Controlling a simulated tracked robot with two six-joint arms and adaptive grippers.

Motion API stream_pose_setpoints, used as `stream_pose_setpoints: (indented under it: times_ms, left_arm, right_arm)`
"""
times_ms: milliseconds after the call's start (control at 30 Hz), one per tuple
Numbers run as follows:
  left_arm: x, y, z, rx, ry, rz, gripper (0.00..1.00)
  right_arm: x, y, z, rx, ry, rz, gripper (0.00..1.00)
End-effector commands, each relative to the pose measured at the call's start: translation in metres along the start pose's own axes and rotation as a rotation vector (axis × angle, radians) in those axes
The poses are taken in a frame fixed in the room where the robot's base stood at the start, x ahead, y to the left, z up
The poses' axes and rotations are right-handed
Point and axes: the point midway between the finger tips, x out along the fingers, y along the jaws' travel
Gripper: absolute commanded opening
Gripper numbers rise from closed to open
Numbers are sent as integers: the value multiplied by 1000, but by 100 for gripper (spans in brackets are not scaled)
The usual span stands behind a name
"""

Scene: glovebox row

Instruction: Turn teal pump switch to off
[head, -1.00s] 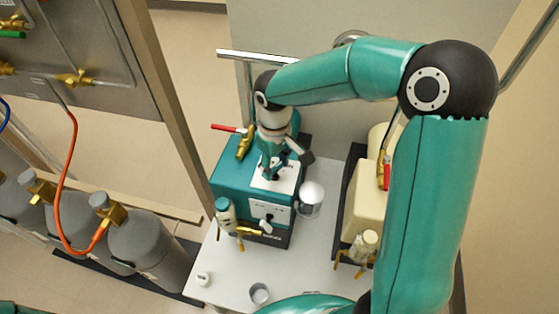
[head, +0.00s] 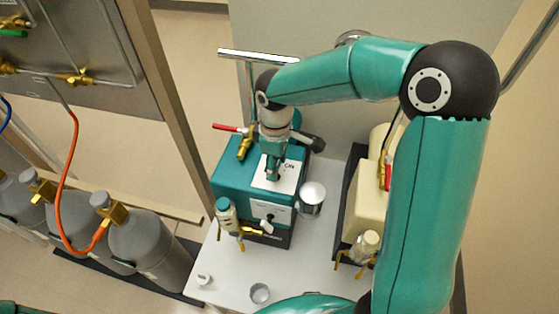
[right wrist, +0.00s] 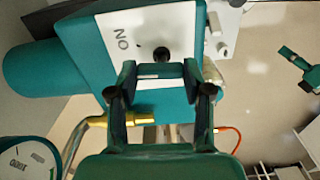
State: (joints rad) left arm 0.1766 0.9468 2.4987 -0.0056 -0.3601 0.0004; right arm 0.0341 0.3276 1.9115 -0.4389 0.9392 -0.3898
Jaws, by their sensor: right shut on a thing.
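The teal pump (head: 232,180) stands on the white table, with a white label plate (head: 287,181) on its top. In the right wrist view the plate (right wrist: 130,38) carries the word ON, rotated, beside a black round pivot (right wrist: 161,54). My right gripper (head: 272,178) points down at the plate. My left gripper is not in view.
A beige pump (head: 367,212) stands to the right, and a metal canister (head: 311,198) sits between the pumps. A red-handled valve (head: 228,127) is behind the teal pump. Grey gas cylinders (head: 150,250) are at left.

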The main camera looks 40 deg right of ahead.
Motion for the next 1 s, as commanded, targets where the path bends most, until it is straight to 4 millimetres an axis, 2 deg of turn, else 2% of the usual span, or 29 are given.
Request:
stream_pose_setpoints:
  times_ms: [233,633,667,800,1000]
  left_arm:
    - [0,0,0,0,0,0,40]
    - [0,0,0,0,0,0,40]
    - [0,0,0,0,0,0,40]
    - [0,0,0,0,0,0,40]
    - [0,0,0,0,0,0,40]
  right_arm:
    - [-1,2,0,-73,2,4,15]
    - [-1,2,-1,-83,3,5,15]
    - [-1,2,-1,-83,3,5,51]
    - [-1,1,-1,-83,3,4,75]
    - [-1,1,-1,-83,1,2,75]
